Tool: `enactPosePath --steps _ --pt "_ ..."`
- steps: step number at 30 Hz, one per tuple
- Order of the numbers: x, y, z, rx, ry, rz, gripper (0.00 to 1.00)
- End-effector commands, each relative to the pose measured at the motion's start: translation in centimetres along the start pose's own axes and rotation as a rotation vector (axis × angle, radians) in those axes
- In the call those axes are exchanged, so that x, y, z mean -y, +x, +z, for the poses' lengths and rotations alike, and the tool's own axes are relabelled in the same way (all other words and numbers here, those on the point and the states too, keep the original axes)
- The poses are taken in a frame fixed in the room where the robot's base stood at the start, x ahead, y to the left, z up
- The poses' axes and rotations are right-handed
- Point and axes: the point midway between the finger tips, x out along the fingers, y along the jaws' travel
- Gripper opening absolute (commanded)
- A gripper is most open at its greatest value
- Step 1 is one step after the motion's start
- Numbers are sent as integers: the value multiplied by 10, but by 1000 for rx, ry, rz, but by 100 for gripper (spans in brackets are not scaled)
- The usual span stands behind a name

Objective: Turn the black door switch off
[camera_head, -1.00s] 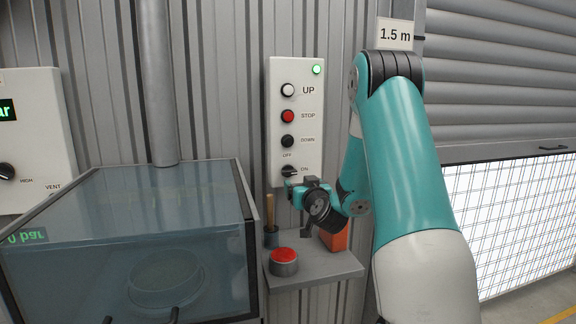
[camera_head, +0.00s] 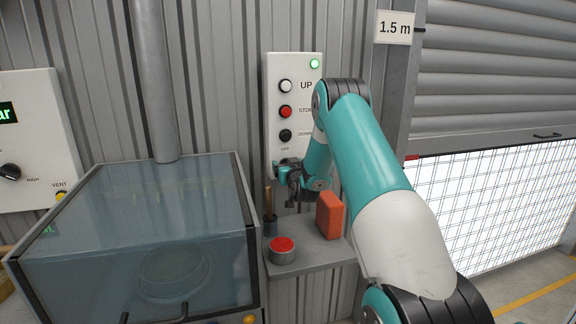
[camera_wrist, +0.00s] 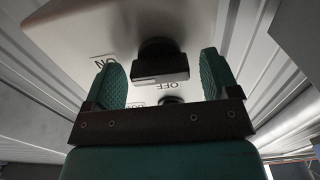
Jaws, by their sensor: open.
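The black door switch (camera_wrist: 160,62) is a rotary knob on the white control panel (camera_head: 297,65). In the wrist view it stands between the two teal fingers of my open gripper (camera_wrist: 170,78), with a visible gap on each side. The ON label shows near the left finger and the OFF label below the knob. In the head view my gripper (camera_head: 287,172) is at the lower part of the panel and hides the switch, so its setting cannot be read there. The panel also carries a white UP button, a red STOP button, a black DOWN button and a lit green lamp (camera_head: 314,64).
Below the panel is a grey shelf (camera_head: 318,256) with a red-topped round button (camera_head: 282,246), a wooden-handled tool in a dark holder (camera_head: 270,222) and an orange block (camera_head: 329,215). A glass-covered chamber (camera_head: 140,240) stands left. A rolling door (camera_head: 500,80) is at right.

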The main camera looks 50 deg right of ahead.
Motion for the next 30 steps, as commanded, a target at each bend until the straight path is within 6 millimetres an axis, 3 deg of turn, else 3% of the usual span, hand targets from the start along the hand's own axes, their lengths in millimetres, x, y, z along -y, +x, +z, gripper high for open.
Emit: enactPosePath --steps 3,9,10,20,30 --pt "0 0 0 0 0 0 81" --pt "0 0 0 0 0 0 35" --pt "0 0 0 0 0 0 31" --pt "0 0 3 -2 -40 0 32" --pt "1 0 8 -6 -262 0 32"
